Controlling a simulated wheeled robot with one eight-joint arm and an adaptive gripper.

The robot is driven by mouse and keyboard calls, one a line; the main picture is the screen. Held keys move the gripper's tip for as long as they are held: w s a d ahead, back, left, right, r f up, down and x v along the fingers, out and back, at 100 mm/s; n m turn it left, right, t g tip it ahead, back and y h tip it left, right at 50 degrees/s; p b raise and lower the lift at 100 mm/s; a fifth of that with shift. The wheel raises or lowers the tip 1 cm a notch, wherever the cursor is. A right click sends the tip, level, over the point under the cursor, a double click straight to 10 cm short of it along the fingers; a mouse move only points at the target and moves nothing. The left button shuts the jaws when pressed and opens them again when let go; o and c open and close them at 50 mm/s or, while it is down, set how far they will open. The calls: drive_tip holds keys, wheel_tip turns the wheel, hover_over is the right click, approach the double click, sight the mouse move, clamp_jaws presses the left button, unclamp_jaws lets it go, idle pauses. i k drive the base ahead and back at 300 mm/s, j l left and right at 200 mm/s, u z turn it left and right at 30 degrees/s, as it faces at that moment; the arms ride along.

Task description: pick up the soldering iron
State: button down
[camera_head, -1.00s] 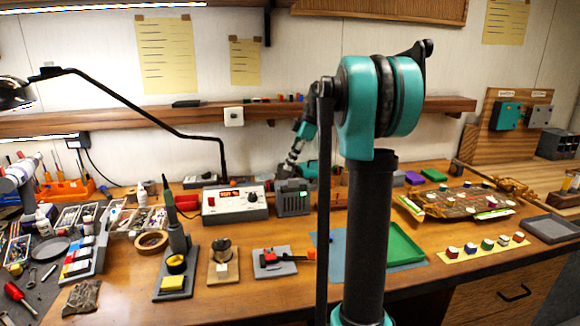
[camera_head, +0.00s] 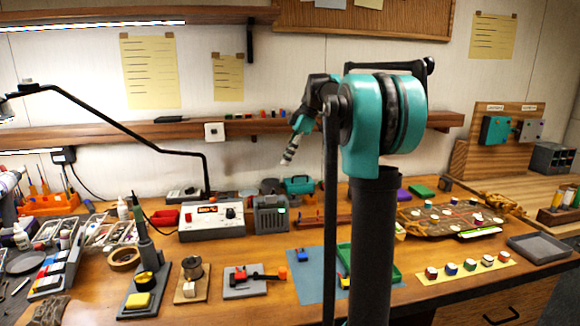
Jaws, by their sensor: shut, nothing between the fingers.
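The soldering iron (camera_head: 136,212) stands upright in its dark stand (camera_head: 145,275) at the left front of the bench, with its handle pointing up. Its lower part is hidden in the holder. A yellow sponge (camera_head: 136,301) sits at the front of the stand. My gripper (camera_head: 284,162), small at the end of my teal and black arm, is shut and empty. It points down and to the left in the picture, well to the right of the iron and apart from it.
A soldering station (camera_head: 212,220) and a grey box (camera_head: 270,215) stand behind the iron. A tape roll (camera_head: 125,257) lies left of the stand, and a wire spool (camera_head: 192,268) is to its right. A black lamp arm (camera_head: 120,121) hangs over the left side. A shelf (camera_head: 250,127) runs along the wall.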

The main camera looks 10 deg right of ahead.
sight(141, 228)
drive_tip(key=k, duration=1)
